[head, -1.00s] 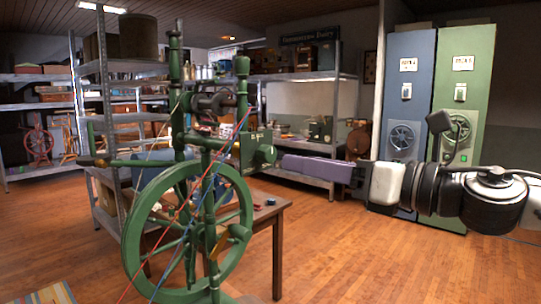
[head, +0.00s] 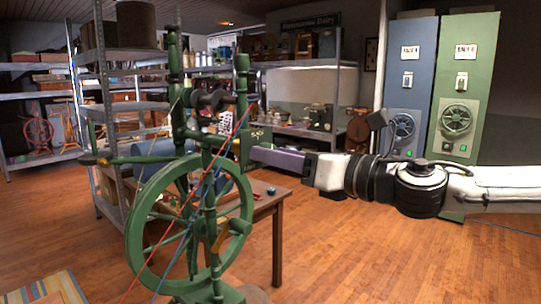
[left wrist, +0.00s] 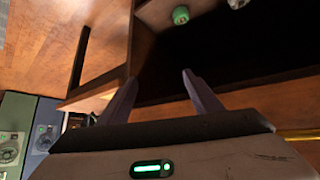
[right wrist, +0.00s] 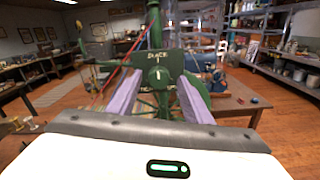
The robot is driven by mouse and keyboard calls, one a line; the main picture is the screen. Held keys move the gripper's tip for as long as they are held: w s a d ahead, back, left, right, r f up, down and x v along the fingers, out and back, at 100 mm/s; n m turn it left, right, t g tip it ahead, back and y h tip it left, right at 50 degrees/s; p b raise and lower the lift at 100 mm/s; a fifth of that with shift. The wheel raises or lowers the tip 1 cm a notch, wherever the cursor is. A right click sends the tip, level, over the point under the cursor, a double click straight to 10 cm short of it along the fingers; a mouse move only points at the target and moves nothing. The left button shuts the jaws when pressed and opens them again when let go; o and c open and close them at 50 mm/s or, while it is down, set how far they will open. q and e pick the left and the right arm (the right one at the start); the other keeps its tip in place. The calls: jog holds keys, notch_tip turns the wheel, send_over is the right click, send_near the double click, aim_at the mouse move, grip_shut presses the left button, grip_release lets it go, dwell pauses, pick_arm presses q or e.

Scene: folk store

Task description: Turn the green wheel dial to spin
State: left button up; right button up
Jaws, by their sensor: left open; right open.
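A green spinning wheel (head: 133,235) stands at centre left in the head view. Its green box (head: 256,134) is on the right upright. In the right wrist view the box's face carries small white lettering and a round green dial (right wrist: 158,75) with a light mark on it. My right gripper (head: 250,153) is at the box, its purple fingers pointing left. In the right wrist view the open fingers (right wrist: 159,80) lie on either side of the dial; contact cannot be told. My left gripper (left wrist: 155,80) is open and empty, outside the head view, with dark wooden furniture before it.
A wooden table (head: 277,205) with small items stands behind the wheel. Metal shelves (head: 310,140) line the back. A blue cabinet (head: 408,65) and a green cabinet (head: 465,85) stand at the right. Red and blue cords cross the wheel. The floor at right is clear.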

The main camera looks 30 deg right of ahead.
jog(key=shift+x, duration=0.85)
jog(key=shift+a, duration=0.15)
jog(key=c, duration=1.1)
jog(key=shift+o, duration=0.2)
jog(key=shift+b, duration=0.3)
